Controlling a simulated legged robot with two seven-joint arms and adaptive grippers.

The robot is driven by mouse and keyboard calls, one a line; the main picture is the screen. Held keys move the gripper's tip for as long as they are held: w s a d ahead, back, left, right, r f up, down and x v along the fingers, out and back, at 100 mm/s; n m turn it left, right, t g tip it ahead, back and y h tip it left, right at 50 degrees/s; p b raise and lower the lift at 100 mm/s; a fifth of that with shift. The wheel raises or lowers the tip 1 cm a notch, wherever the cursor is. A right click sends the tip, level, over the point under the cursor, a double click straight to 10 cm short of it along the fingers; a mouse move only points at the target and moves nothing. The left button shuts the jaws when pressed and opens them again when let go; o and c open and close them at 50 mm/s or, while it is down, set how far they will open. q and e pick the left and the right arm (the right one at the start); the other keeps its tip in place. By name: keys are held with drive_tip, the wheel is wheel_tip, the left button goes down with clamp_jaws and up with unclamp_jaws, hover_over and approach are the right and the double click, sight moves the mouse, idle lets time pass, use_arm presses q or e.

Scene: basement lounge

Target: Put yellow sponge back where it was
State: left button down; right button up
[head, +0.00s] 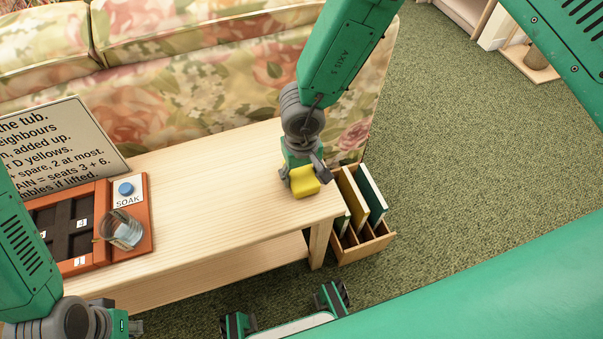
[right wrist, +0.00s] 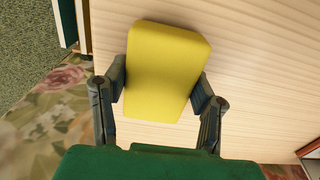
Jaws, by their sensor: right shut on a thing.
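The yellow sponge (head: 305,183) is a small block at the right end of the pale wooden table (head: 222,190). My right gripper (head: 305,174) is shut on it from above. In the right wrist view the sponge (right wrist: 165,68) sits between both fingers, with wood grain behind it; I cannot tell whether it touches the tabletop. My left gripper (head: 135,326) shows only in part at the lower left, apart from the sponge, and its fingers are too cut off to read.
An orange tray (head: 146,215) with dark compartments, a blue SOAK button (head: 126,188) and a glass of water (head: 122,230) stands at the left. A text sign (head: 62,150) is behind it. A wooden rack (head: 365,247) with upright boards stands beside the table's right end. The tabletop's middle is clear.

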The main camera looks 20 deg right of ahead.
sight(302, 173)
drive_tip(key=o, duration=1.1)
drive_tip(key=shift+f, duration=0.1)
wheel_tip(302, 173, up, 12)
drive_tip(key=p, duration=0.5)
drive_tip(key=s+d+f+t+h, duration=0.25)
drive_tip(key=s+d+f, duration=0.55)
drive_tip(key=d, duration=0.4)
drive_tip(key=s+d, duration=0.1)
drive_tip(key=s, duration=0.3)
drive_tip(key=s+d+f+g+y, duration=0.1)
drive_tip(key=s, duration=0.4)
drive_tip(key=s+d+f+g+y, duration=0.1)
drive_tip(key=s, duration=0.3)
drive_tip(key=shift+s+d+y, duration=0.25)
drive_tip(key=shift+s+d, duration=0.1)
drive_tip(key=shift+d, duration=0.05)
